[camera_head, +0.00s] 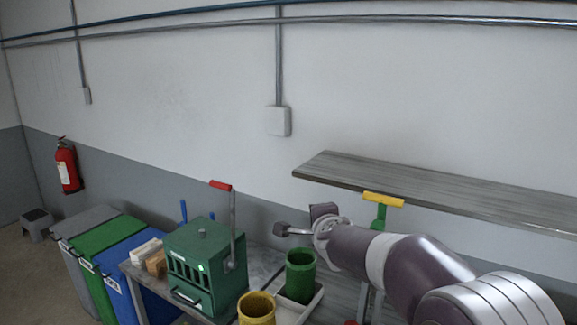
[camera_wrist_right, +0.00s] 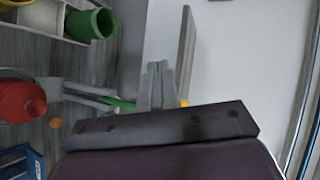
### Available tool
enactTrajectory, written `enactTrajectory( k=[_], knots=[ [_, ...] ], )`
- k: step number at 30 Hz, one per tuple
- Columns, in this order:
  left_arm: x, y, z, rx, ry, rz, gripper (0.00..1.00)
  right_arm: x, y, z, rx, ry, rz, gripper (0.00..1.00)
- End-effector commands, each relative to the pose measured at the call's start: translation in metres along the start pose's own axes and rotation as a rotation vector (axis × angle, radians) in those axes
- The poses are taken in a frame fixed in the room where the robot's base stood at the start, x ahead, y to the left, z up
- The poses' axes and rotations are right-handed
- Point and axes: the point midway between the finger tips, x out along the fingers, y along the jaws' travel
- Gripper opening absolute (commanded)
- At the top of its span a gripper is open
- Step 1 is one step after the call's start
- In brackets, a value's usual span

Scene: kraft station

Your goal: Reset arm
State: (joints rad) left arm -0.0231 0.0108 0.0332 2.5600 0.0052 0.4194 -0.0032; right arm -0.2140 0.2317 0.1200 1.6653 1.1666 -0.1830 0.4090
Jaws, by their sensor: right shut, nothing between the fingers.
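My right arm comes in from the right in the head view, with its right gripper (camera_head: 283,229) raised above the workbench, behind the green cup and to the right of the green machine. The gripper is shut and empty, its tips pointing left. In the right wrist view the shut fingers (camera_wrist_right: 157,72) show near the middle, above the dark gripper body. My left gripper is not in view.
A green machine (camera_head: 192,265) with a red-handled lever (camera_head: 221,185) stands left of the gripper. A green cup (camera_head: 300,275) and a yellow cup (camera_head: 257,309) stand in front. A grey shelf (camera_head: 440,194) juts from the wall at right. Bins (camera_head: 100,245) stand left.

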Motion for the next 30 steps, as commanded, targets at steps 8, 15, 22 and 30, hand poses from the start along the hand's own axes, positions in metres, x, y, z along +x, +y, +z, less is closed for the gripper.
enactTrajectory(
  k=[8, 15, 22, 30],
  knots=[
    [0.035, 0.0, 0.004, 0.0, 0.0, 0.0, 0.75, -0.094, 0.27, 0.008, -1.044, -0.575, 0.522, 0.0],
    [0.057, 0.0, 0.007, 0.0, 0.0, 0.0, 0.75, -0.194, 0.394, -0.033, -1.355, -0.888, 0.798, 0.0],
    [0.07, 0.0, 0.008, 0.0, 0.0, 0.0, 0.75, -0.202, 0.408, -0.044, -1.337, -0.864, 0.813, 0.0],
    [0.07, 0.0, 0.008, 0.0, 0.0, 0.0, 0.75, -0.202, 0.408, -0.044, -1.337, -0.864, 0.813, 0.0]
  ],
)
